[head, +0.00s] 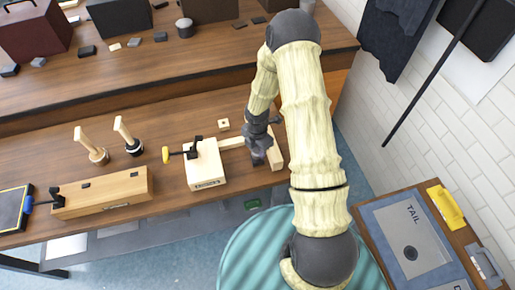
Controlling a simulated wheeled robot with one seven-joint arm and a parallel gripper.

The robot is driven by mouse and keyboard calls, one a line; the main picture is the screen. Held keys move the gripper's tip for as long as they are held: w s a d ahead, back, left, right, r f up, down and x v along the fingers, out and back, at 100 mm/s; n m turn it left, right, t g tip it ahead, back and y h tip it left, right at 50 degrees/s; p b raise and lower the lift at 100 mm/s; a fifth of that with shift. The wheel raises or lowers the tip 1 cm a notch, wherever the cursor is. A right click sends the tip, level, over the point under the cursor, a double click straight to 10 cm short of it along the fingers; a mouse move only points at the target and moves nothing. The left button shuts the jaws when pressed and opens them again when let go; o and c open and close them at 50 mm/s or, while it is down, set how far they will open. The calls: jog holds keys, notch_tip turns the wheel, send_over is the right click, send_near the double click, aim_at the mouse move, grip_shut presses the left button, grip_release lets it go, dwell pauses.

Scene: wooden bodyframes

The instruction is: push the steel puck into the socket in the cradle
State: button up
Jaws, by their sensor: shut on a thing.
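My gripper (258,158) points down at the right end of the workbench, beside a pale wooden piece (277,150). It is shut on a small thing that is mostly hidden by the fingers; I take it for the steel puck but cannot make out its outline. A pale wooden block (206,166) with a black clamp and yellow-tipped handle stands to the left of my gripper, with a pale bar running from it toward the gripper. These pale parts look like the cradle; the socket cannot be made out.
A small square plate with a hole (223,124) lies behind the gripper. Two wooden-handled tools (95,150) (130,140) and a long wooden box (105,192) are at left. A side table with a "TAIL" panel (408,240) stands at lower right. Dark boxes stand on the raised back shelf.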

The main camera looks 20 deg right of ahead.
aim_at(257, 150)
jog(key=shift+f+b, duration=0.6)
jog(key=shift+f, duration=0.35)
jog(key=o, duration=1.2)
notch_tip(257, 150, up, 17)
jog(key=shift+r, duration=0.2)
dwell(0.8)
jog(key=s+r+m+t, duration=0.1)
jog(key=s+r+m, duration=0.2)
jog(key=m, duration=0.5)
jog(key=s+r+m, duration=0.3)
jog(key=s+m, duration=0.3)
jog(key=m, duration=0.2)
jog(key=s+r+m+t, duration=0.1)
jog(key=s+r+m, duration=0.2)
jog(key=s+m, duration=0.2)
jog(key=shift+s+r+m+t, duration=0.1)
jog(key=shift+m+t, duration=0.05)
jog(key=shift+m, duration=0.6)
jog(key=shift+s+r+m+t, duration=0.1)
jog(key=shift+m+t, duration=0.05)
jog(key=shift+m, duration=0.6)
